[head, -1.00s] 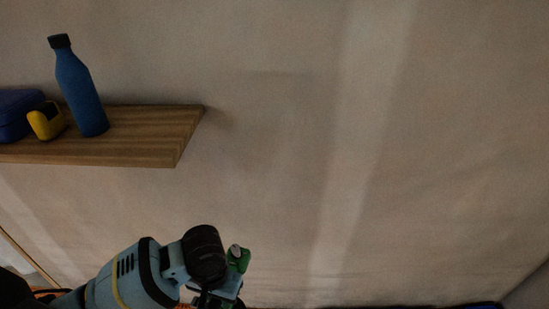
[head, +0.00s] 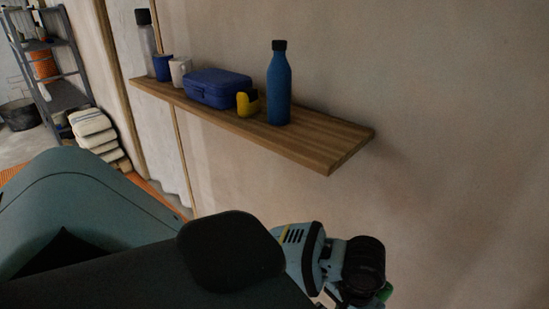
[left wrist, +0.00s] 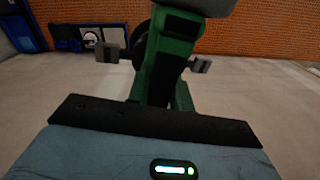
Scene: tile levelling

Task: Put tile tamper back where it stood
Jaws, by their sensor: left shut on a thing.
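The tile tamper (left wrist: 172,65) shows in the left wrist view as a green tool with black parts, its top end cut off by the frame. My left gripper (left wrist: 155,60) is shut on it, with one grey finger at each side of the green body. In the head view my blue-grey left wrist comes in at the bottom middle, and only a small green piece of the tamper (head: 386,291) shows behind a black round part. The fingers are hidden there. My right gripper is in neither view.
A wooden shelf (head: 335,155) on the wall holds a blue bottle (head: 278,90), a yellow item (head: 247,103), a blue box (head: 218,87) and cups. A grey rack (head: 62,90) stands far left. Blue items (left wrist: 22,28) lie near orange mesh (left wrist: 265,32) in the wrist view.

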